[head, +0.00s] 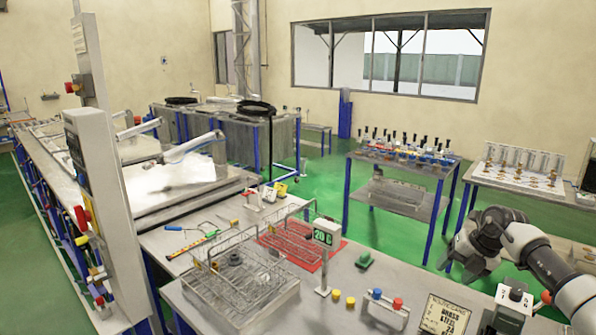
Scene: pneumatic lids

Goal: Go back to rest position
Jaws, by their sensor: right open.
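My left gripper is not in view. The pneumatic lids (180,178) are at the left, over the steel tanks, with light metal arms (190,146) above them.
A wire basket (245,290) stands on the worktable beside a red tray (318,262), a small display (326,232) and a button box (388,305). A bottle rack (405,148) stands on the blue-legged table behind. A grey control column (100,200) rises at the left. Green floor shows between the tables.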

